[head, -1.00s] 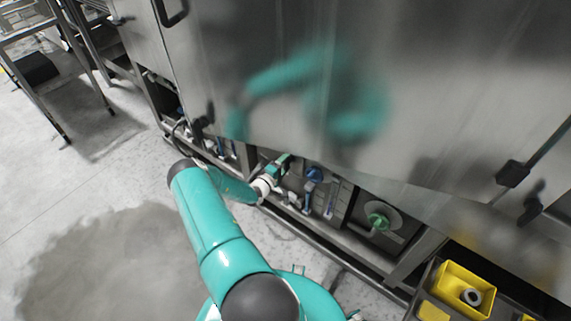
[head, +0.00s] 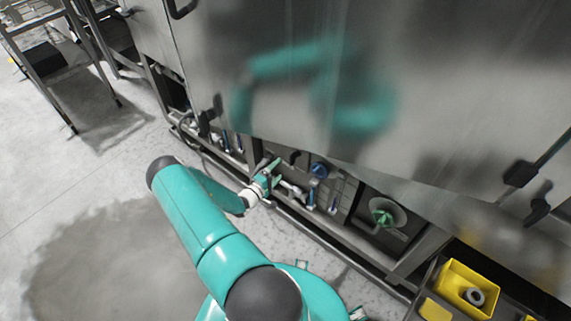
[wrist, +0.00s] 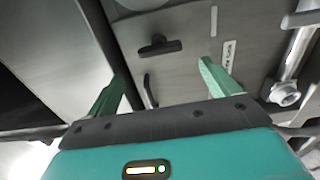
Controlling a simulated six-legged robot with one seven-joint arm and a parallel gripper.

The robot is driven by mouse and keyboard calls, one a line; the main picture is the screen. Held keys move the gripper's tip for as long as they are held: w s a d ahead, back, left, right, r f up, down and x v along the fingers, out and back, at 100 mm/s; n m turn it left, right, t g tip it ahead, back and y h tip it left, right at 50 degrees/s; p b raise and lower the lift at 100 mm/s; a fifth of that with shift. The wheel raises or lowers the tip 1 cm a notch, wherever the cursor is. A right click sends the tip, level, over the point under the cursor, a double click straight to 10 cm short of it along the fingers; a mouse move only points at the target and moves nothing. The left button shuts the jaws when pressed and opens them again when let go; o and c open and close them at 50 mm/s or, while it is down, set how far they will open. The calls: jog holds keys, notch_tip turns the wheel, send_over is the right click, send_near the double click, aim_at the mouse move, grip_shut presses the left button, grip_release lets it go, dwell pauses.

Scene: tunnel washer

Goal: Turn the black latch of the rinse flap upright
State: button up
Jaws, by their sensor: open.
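In the wrist view a black latch (wrist: 160,45) with a short bar handle sits on a grey metal panel (wrist: 185,75), beyond my fingertips. Its bar lies nearly level across the picture, tilted slightly. My gripper (wrist: 162,72) is open, with one green finger on each side of the picture and nothing between them. The latch appears between the fingers' lines but apart from them. In the head view my gripper (head: 274,174) is low in front of the machine's lower bay. A small dark part (head: 295,157) shows just beyond it; I cannot tell whether it is the latch.
A blue-handled valve (head: 319,171) and pipes stand right of my gripper. A green knob (head: 382,217) is further right. A yellow bin (head: 468,285) stands lower right. Floor at left is open.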

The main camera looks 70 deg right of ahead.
jog(key=v, duration=0.4)
jog(key=shift+a, duration=0.15)
dwell(0.4)
